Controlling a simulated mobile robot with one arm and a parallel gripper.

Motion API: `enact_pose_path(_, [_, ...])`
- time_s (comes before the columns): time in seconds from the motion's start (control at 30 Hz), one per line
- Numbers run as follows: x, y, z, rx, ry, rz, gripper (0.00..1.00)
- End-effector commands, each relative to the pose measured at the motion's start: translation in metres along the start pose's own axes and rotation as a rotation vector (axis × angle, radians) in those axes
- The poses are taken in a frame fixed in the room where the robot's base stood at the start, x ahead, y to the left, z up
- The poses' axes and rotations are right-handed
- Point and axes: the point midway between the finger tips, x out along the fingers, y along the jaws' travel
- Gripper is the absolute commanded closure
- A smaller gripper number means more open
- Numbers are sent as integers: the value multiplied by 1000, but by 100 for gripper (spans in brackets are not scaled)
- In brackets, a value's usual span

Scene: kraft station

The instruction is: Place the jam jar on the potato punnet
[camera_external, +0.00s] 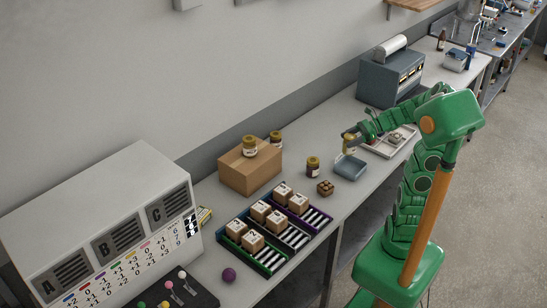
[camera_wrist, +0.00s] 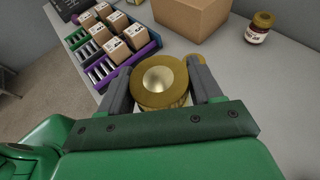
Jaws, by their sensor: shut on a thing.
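My gripper (camera_external: 352,137) is shut on a jar (camera_external: 349,146) with a gold lid, held upright above or beside a blue-grey tray. In the wrist view the jar's round gold lid (camera_wrist: 163,80) sits between my two fingers (camera_wrist: 160,90); its label and contents are mostly hidden. A small brown punnet (camera_external: 325,187) with several round brown items, apparently the potato punnet, stands on the bench to the left of and nearer than the held jar, apart from it. In the wrist view a tan piece (camera_wrist: 195,70) shows behind the right finger; I cannot tell what it is.
The blue-grey tray (camera_external: 349,168) lies near the bench edge. Coloured racks (camera_external: 299,235) hold numbered boxes at the left.

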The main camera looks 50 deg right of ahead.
Motion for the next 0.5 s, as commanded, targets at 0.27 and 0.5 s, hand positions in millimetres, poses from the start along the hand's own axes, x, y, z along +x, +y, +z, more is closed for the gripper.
enact_pose_path(0.27, [15,81,19,-54,3,135,81])
enact_pose_path(0.5, [22,137,27,-81,2,199,81])
